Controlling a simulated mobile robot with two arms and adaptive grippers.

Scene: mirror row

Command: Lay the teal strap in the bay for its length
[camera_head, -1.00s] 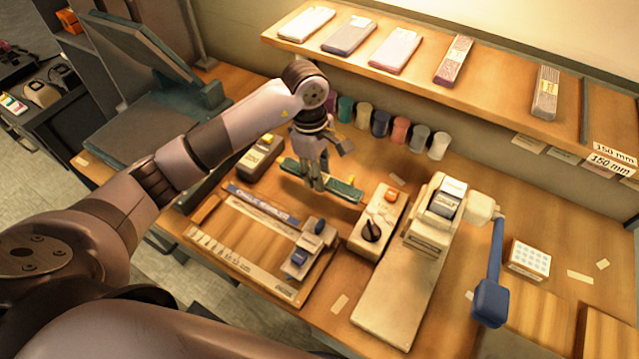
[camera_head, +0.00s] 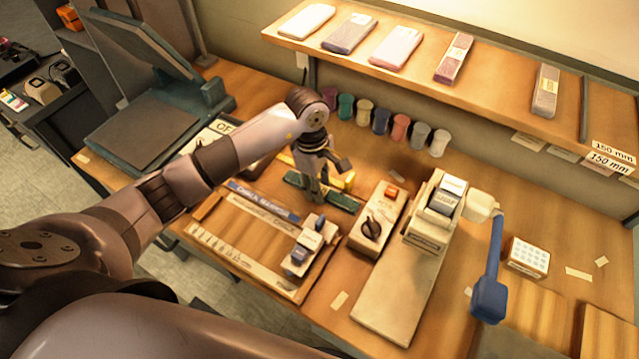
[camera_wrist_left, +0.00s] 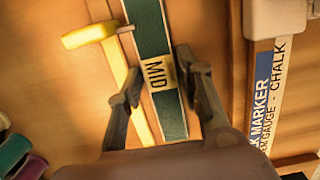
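The teal strap (camera_head: 341,200) lies on the bench behind the ruled gauge board. In the left wrist view it is a long dark teal strip (camera_wrist_left: 150,35) with a pale band marked MID. My left gripper (camera_head: 313,193) points down over it. In the wrist view its fingers (camera_wrist_left: 160,80) stand apart on either side of the strap near MID, with a gap at the left finger, so it looks open. A yellow tool (camera_wrist_left: 88,35) lies alongside the strap's left edge. A shelf bay (camera_head: 610,120) by a 150 mm label looks empty. My right gripper is not in view.
The gauge board (camera_head: 240,250) with a slider (camera_head: 302,250) is in front. A dial box (camera_head: 375,225) and a press with a blue lever (camera_head: 490,270) stand to the right. Several colored spools (camera_head: 381,120) line the wall. Wrapped bundles (camera_head: 397,47) lie on the shelf.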

